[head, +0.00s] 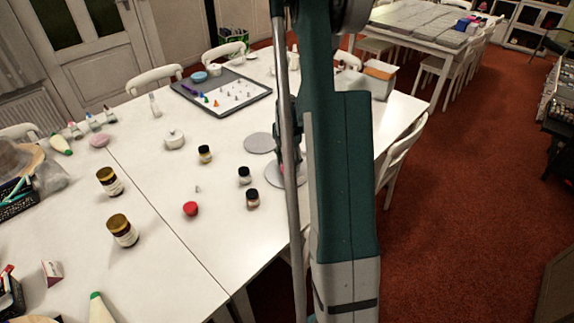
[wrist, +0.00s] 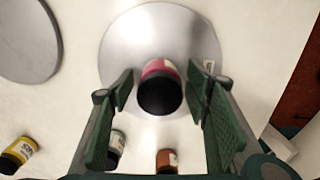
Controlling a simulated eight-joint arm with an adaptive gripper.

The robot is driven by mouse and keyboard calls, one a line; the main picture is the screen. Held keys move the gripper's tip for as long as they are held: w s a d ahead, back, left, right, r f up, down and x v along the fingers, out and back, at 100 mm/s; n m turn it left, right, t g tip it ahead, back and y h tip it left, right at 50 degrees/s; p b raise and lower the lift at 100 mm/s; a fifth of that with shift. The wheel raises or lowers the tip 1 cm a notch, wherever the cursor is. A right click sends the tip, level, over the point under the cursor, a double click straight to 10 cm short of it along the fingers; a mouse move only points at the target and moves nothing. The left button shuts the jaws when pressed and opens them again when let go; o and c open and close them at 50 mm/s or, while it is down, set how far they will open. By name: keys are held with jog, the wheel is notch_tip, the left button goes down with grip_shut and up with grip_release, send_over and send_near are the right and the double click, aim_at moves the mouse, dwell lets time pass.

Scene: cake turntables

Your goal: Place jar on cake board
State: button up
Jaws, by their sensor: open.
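A jar (wrist: 160,92) with a dark lid and a red label is over the silver round cake board (wrist: 119,50) in the wrist view and appears to stand on it. My gripper (wrist: 161,80) is open, with one finger on each side of the jar and a visible gap to both. The board also shows in the head view (head: 271,177), partly hidden by my arm, which hides the jar there. Another grey round board (head: 260,143) lies beside it and shows at the left of the wrist view (wrist: 27,40).
Small jars (head: 205,154), (head: 244,176), (head: 252,198) stand left of the boards. A red round object (head: 190,208) and two larger jars (head: 110,181), (head: 122,230) are further left. A dark-edged tray (head: 221,92) lies behind. The table's front middle is clear.

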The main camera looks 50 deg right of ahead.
aim_at(286, 159)
jog(key=shift+r, duration=0.2)
jog(key=shift+r+p, duration=1)
jog(key=shift+r, duration=4.95)
jog(key=shift+a+r, duration=0.15)
jog(key=shift+a, duration=0.05)
jog(key=s+a+r+m+t+h, duration=0.15)
jog(key=a+r+m, duration=0.25)
jog(key=a+r, duration=0.7)
jog(key=s+a+r+m+t, duration=0.2)
jog(key=a+r+m, duration=0.35)
jog(key=a, duration=1.05)
jog(key=s+a+r+m+t, duration=0.1)
jog(key=s+a+m+t, duration=0.1)
jog(key=s+a+m, duration=0.2)
jog(key=s+a+r+m+t+y, duration=0.1)
jog(key=s+a+m, duration=0.3)
jog(key=s+a, duration=0.6)
jog(key=a+r, duration=0.1)
jog(key=a, duration=0.4)
jog(key=shift+s+a+r+t, duration=0.2)
jog(key=shift+s+a+t, duration=0.1)
jog(key=shift+s+t, duration=0.05)
